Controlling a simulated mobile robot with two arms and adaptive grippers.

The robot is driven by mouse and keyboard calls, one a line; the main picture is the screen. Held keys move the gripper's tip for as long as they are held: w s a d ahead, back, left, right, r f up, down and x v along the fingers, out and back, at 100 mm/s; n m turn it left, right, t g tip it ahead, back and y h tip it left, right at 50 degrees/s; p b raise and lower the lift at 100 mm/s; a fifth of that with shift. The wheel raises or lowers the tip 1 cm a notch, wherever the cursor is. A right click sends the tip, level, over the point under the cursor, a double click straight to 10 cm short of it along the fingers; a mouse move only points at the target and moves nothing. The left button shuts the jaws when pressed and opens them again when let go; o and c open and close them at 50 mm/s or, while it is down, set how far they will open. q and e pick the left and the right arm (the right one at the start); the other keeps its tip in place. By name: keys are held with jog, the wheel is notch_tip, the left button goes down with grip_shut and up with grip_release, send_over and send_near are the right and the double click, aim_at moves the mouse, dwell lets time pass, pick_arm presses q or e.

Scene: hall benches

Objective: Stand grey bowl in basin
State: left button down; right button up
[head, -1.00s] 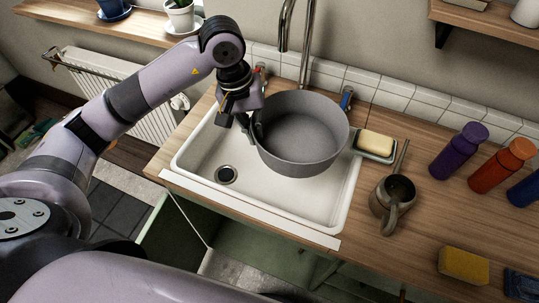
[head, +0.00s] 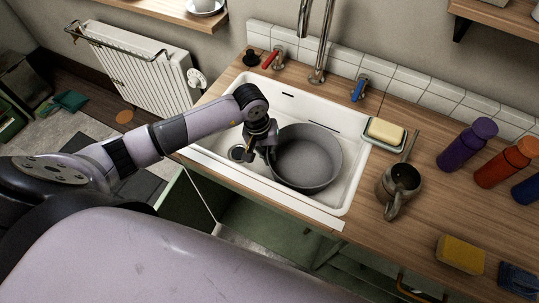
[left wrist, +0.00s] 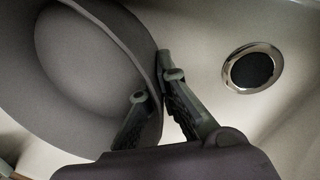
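The grey bowl (head: 306,160) is upright and low inside the white basin (head: 336,209), toward its right side. It looks level; whether its base touches the basin floor is hidden. My left gripper (head: 268,153) is at the bowl's left rim. In the left wrist view, the fingers of my left gripper (left wrist: 150,88) straddle the wall of the bowl (left wrist: 85,60), one inside and one outside, and look closed on it. The drain (left wrist: 252,68) is clear of the bowl. My right gripper is not in view.
A soap dish with soap (head: 385,132) sits at the basin's right edge, beside a metal pot (head: 398,184). The tap (head: 322,50) rises behind the basin. Bottles (head: 467,145) and a yellow sponge (head: 460,253) are farther right. The basin's left part is free.

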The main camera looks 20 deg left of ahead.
pick_arm(q)
jog(key=shift+f, duration=0.7)
jog(key=shift+f, duration=0.15)
jog(key=c, duration=1.8)
grip_release()
